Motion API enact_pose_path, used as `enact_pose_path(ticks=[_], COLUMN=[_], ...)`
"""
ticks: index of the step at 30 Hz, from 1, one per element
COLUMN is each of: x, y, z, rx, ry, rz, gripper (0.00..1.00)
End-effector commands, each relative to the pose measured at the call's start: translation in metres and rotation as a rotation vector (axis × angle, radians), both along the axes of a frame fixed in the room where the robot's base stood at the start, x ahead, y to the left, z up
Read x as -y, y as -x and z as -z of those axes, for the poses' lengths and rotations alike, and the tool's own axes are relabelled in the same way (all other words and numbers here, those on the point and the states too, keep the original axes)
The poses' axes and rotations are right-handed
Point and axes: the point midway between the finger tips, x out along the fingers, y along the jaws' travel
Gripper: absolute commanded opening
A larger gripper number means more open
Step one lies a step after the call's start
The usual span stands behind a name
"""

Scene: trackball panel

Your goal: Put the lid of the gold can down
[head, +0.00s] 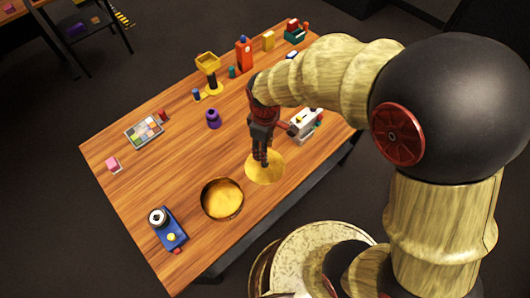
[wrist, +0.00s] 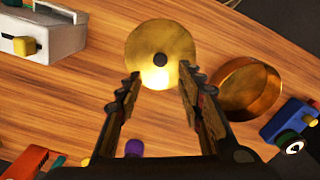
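The gold can (head: 222,200) stands open on the wooden table near its front edge; it also shows at the right in the wrist view (wrist: 250,88). Its lid (head: 276,172), a round gold disc with a small dark knob in the middle, is beside the can, apart from it, and looks flat on the table. The lid also shows in the wrist view (wrist: 152,40). My gripper (head: 263,160) points down over the lid. In the wrist view its two fingers (wrist: 162,82) are spread, with visible space between them and the knob. Nothing is held.
On the wooden table (head: 180,175), a white box with a yellow knob (head: 305,124) stands close behind my gripper. A blue block with a round dial (head: 168,228) is left of the can. A purple piece (head: 213,119) stands farther back.

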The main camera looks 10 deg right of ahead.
Motion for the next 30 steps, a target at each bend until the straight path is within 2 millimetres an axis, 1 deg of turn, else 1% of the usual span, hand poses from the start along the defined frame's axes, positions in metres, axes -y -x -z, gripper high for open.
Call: enact_pose_path(ticks=[1, 3, 7, 13, 14, 16, 17, 20, 21, 22, 24, 26, 27, 30], x=[0.000, 0.000, 0.000, 0.001, 0.002, 0.007, 0.011, 0.031, 0.041, 0.049, 0.067, 0.080, 0.089, 0.104], y=[0.000, 0.000, 0.000, 0.000, 0.000, 0.001, 0.001, 0.009, 0.015, 0.021, 0.038, 0.054, 0.065, 0.091], z=[-0.012, -0.021, -0.031, -0.037, -0.039, -0.053, -0.062, -0.104, -0.123, -0.138, -0.169, -0.190, -0.202, -0.224], rx=[0.001, 0.003, 0.000, 0.002, 0.006, 0.028, 0.041, 0.110, 0.145, 0.170, 0.231, 0.280, 0.310, 0.374], ry=[0.000, -0.001, 0.000, -0.001, -0.002, -0.009, -0.014, -0.039, -0.052, -0.064, -0.094, -0.122, -0.140, -0.183], rz=[0.000, 0.000, 0.000, 0.004, 0.011, 0.049, 0.076, 0.212, 0.281, 0.336, 0.468, 0.577, 0.644, 0.789], gripper=[0.38, 0.38, 0.38, 0.38, 0.38, 0.38, 0.38, 0.38, 0.38, 0.38, 0.38, 0.38, 0.38, 0.38])
